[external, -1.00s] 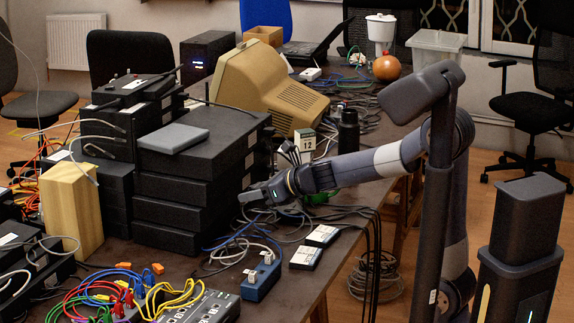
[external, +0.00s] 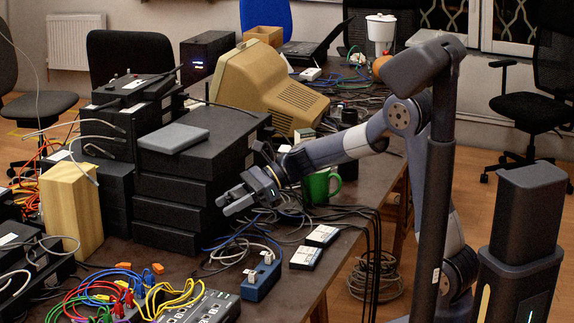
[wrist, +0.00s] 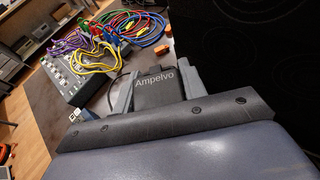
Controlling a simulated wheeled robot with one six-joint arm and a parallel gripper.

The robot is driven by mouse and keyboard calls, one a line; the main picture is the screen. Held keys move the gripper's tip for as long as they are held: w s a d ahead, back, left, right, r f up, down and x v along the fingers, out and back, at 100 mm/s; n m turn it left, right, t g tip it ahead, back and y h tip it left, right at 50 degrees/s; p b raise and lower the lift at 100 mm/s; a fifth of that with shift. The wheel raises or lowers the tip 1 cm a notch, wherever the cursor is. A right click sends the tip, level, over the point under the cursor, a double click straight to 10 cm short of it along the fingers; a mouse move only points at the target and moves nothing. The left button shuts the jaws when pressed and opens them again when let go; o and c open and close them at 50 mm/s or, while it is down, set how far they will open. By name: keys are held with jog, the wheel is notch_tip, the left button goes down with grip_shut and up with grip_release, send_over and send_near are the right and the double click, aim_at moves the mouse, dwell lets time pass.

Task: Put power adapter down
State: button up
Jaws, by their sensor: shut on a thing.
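The power adapter (wrist: 155,88) is a black block with "Ampelvo" printed on it. In the wrist view it sits between the two grey fingers of my gripper (external: 226,206), which is shut on it. A thin dark cable shows beside the adapter in the wrist view. In the external view my gripper is above the table, just right of the stack of black boxes (external: 190,214). The adapter is hard to make out there between the fingers.
A blue power strip (external: 261,278) and two small labelled boxes (external: 322,236) lie on the table at the right. A green mug (external: 318,187) stands behind my gripper. A mixer (external: 205,309) with coloured cables is at the front. Loose cables cover much of the tabletop.

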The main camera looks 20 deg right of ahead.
jog(key=s+a+n+g, duration=0.4)
jog(key=s+a+g, duration=0.1)
jog(key=s+a, duration=0.15)
jog(key=b, duration=0.1)
send_over(218, 274)
jog(key=shift+h, duration=0.4)
notch_tip(218, 274, down, 6)
jog(key=shift+w+r, duration=0.1)
jog(key=shift+f+b, duration=0.5)
jog(key=shift+f, duration=1.85)
jog(key=shift+f, duration=0.1)
jog(key=shift+f+b, duration=0.15)
jog(key=shift+b, duration=0.15)
jog(key=o, duration=1.1)
jog(key=shift+r, duration=0.2)
